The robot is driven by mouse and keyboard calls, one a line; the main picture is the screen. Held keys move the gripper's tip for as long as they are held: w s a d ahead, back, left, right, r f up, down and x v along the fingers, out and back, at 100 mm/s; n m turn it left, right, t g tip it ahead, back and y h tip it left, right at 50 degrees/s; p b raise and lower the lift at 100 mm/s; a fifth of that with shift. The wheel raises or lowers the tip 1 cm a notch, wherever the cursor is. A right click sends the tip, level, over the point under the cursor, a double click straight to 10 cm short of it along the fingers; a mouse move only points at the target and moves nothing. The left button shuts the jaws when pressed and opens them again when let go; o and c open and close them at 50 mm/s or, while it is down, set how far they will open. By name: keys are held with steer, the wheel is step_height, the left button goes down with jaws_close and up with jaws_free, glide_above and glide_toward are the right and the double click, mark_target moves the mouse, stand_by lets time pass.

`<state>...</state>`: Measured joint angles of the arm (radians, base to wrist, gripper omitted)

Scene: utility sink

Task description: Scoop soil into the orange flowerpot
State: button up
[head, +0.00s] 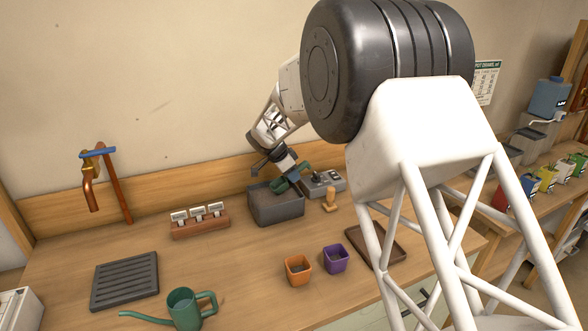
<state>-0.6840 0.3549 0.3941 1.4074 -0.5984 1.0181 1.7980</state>
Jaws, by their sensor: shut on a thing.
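The orange flowerpot (298,271) stands upright on the wooden bench, near the front middle; something dark shows inside it, too small to tell. My gripper (284,172) is over the bin, behind and a little left of the orange flowerpot. It is shut on a green scoop (291,184), which is tilted at the bin's opening. I cannot tell whether the scoop touches soil or holds any.
A purple pot (336,259) stands just right of the orange one, with a brown tray (386,251) beyond it. A wooden-handled tool (330,201) and a grey box (322,184) are right of the bin. A green watering can (185,308) stands front left, near a black drain grate (125,280).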

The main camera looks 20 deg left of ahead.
mark_target(284, 188)
steer(key=shift+s+a+f, duration=0.2)
steer(key=shift+f, duration=0.5)
steer(key=shift+s+a+f, duration=0.2)
steer(key=shift+s+f, duration=0.05)
steer(key=shift+f, duration=0.5)
steer(key=shift+s+a+f, duration=0.2)
steer(key=shift+f, duration=0.5)
steer(key=shift+s+a+f+g+y, duration=0.4)
steer(key=shift+s+a+f, duration=0.05)
jaws_close()
steer(key=shift+r, duration=0.1)
steer(key=shift+r, duration=3.5)
steer(key=shift+w+r, duration=0.1)
steer(key=shift+r, duration=2.25)
